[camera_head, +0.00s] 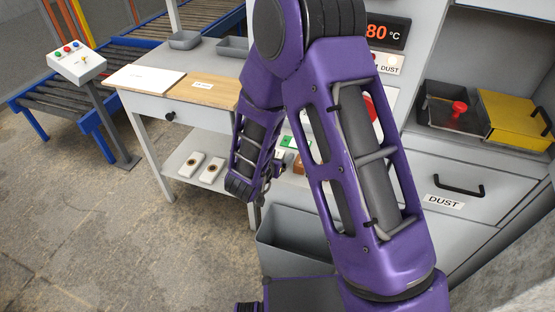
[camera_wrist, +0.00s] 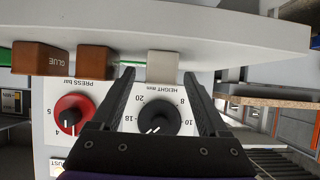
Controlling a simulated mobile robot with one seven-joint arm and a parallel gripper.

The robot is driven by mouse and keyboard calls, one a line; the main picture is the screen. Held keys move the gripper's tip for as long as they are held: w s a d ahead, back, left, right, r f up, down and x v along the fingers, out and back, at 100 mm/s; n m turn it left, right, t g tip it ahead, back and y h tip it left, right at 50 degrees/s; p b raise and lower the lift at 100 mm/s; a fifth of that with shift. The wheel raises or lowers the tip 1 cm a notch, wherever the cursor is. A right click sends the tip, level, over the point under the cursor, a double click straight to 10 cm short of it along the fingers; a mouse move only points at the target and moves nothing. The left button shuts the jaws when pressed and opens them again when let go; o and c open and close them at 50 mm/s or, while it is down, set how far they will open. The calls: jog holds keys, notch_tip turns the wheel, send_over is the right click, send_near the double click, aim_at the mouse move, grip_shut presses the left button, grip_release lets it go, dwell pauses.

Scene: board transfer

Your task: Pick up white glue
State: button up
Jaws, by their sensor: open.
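In the wrist view, which looks upside down, a white block (camera_wrist: 163,65) lies at the edge of a pale surface, between and just beyond my fingertips. I take it for the white glue, though no lettering on it is readable. My gripper (camera_wrist: 158,74) is open, with its two dark fingers spread on either side of the block and nothing clearly held. A brown block marked GLUE (camera_wrist: 40,58) and another brown block (camera_wrist: 95,60) sit beside it to the left. In the head view my purple arm hides most of this area.
A panel with a red PRESS knob (camera_wrist: 72,114) and a black HEIGHT knob (camera_wrist: 152,115) lies close to the fingers. In the head view a grey bin (camera_head: 285,238) stands below the arm, with a DUST drawer (camera_head: 470,190) at right. The floor at left is clear.

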jog(key=shift+w+d+f, duration=0.1)
jog(key=shift+w, duration=0.05)
grip_shut()
dwell(0.4)
notch_tip(320, 180, up, 10)
jog(key=p, duration=0.2)
dwell(0.4)
